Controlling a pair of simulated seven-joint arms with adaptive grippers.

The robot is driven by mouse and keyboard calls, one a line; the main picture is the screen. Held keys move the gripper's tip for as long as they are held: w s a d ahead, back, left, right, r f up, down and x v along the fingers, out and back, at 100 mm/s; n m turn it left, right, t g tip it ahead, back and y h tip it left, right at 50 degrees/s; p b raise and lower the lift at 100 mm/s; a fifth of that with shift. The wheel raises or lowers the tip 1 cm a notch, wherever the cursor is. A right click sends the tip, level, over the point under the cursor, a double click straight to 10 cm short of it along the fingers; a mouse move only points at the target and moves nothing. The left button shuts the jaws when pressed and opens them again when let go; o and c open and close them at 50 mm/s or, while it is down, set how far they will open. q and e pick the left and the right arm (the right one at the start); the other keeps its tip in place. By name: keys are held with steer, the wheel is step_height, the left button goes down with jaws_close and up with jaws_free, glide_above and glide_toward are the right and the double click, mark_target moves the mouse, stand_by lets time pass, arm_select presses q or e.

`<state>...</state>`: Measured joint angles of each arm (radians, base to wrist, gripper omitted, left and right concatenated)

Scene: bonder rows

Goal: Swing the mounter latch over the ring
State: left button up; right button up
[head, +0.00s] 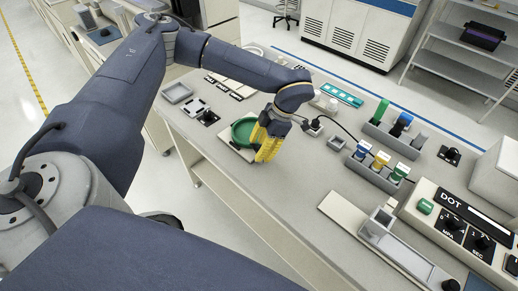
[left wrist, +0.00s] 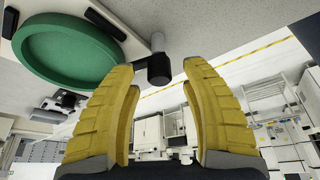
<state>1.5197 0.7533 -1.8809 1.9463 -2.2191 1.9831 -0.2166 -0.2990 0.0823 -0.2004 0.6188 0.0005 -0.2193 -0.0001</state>
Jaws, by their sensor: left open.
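The green ring (head: 240,134) lies on its light mounter plate (head: 228,146) near the front edge of the bench. It shows large at the upper left in the left wrist view (left wrist: 70,48). A grey post with a dark knob (left wrist: 159,68), which looks like the mounter latch, stands beside the ring rather than over it. My left gripper (head: 266,150) has yellow ribbed fingers and hangs just right of the ring, hiding part of it. In the left wrist view the fingers (left wrist: 163,78) are apart, with the knob showing between their tips; contact cannot be told. My right gripper is out of view.
A rack with blue, yellow and green-labelled vials (head: 378,162) stands to the right. Another rack (head: 396,134) holds a green tube behind it. A control box marked DOT (head: 462,222) is at the far right. Small grey trays (head: 177,93) lie to the left.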

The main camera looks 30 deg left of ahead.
arm_select(q)
steer(key=v, duration=1.1)
steer(key=shift+r, duration=0.2)
